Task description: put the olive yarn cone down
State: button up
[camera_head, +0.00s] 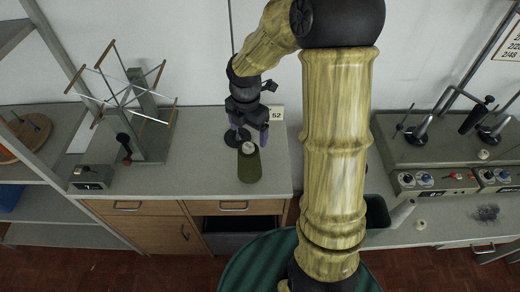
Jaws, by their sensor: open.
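The olive yarn cone (249,166) stands upright on the grey countertop (205,170), near its front edge. Its pale top shows. My gripper (249,135) is just above and behind the cone in the picture, pointing down, with its purple fingers apart. Nothing shows between the fingers. Whether a finger touches the cone's top cannot be told from this single view.
A yarn winder with wooden-tipped spokes (125,90) stands left of the cone. A dark round base (236,138) with a thin rod is close behind the gripper. A dark green bin (377,213) and a right-hand bench with control boxes (435,181) lie right.

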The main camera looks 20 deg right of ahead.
jog(key=s+r+m+t, duration=0.2)
jog(key=s+m, duration=1.1)
jog(key=m, duration=1.1)
jog(key=shift+m, duration=0.4)
jog(key=shift+w+d+r, duration=0.1)
jog(key=shift+w, duration=0.05)
jog(key=shift+c, duration=0.5)
